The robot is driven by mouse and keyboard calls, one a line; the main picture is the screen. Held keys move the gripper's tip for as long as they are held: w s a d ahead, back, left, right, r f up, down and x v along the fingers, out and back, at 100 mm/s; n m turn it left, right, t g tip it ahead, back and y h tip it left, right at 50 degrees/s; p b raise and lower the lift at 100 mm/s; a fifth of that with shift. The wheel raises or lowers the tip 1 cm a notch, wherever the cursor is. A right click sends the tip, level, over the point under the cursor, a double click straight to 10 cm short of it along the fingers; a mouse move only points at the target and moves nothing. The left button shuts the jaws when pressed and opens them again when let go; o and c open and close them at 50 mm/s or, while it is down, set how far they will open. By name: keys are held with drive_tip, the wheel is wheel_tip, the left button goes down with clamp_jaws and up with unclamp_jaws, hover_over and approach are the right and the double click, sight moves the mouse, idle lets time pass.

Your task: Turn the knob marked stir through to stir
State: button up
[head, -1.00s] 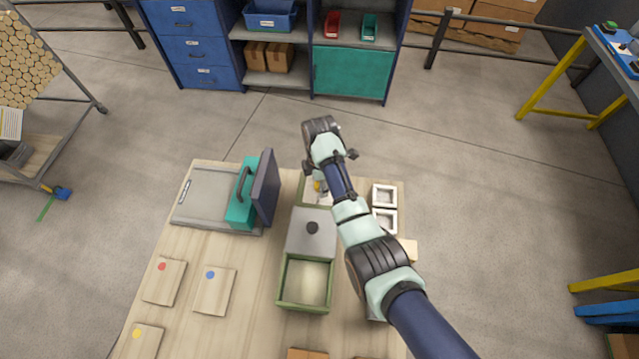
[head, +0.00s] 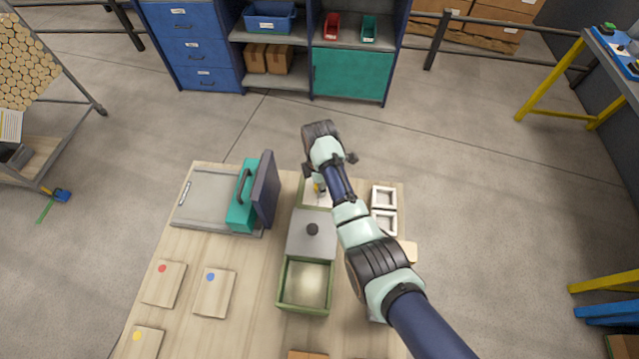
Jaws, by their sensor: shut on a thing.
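A pale panel with a green edge (head: 312,200) lies at the far side of the wooden table, behind the green box. My gripper (head: 319,188) points down over this panel, at a small yellow part. It is shut on what appears to be the knob there. My arm's wrist hides most of the fingers and the knob. No stir marking can be read at this size, and the knob's angle cannot be seen.
A green box (head: 305,286) with a grey, dark-knobbed lid (head: 312,236) stands just nearer. A teal case (head: 243,195) stands left, with a dark upright panel (head: 265,190) beside it. White square frames (head: 384,196) lie right. Wooden plates (head: 214,292) lie at front left.

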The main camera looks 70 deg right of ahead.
drive_tip(key=m+p, duration=0.2)
drive_tip(key=m, duration=0.1)
drive_tip(key=shift+r+m, duration=0.2)
drive_tip(key=shift+m, duration=0.1)
drive_tip(key=m+p, duration=0.2)
drive_tip(key=m, duration=0.2)
drive_tip(key=shift+f+m, duration=0.1)
drive_tip(key=shift+m, duration=0.2)
drive_tip(key=m+p, duration=0.1)
drive_tip(key=m, duration=0.3)
drive_tip(key=shift+m, duration=0.3)
drive_tip(key=m+p, duration=0.1)
drive_tip(key=m, duration=0.3)
drive_tip(key=shift+m, duration=0.3)
drive_tip(key=m, duration=0.9)
drive_tip(key=shift+p, duration=0.4)
drive_tip(key=m, duration=0.4)
drive_tip(key=shift+m, duration=2.5)
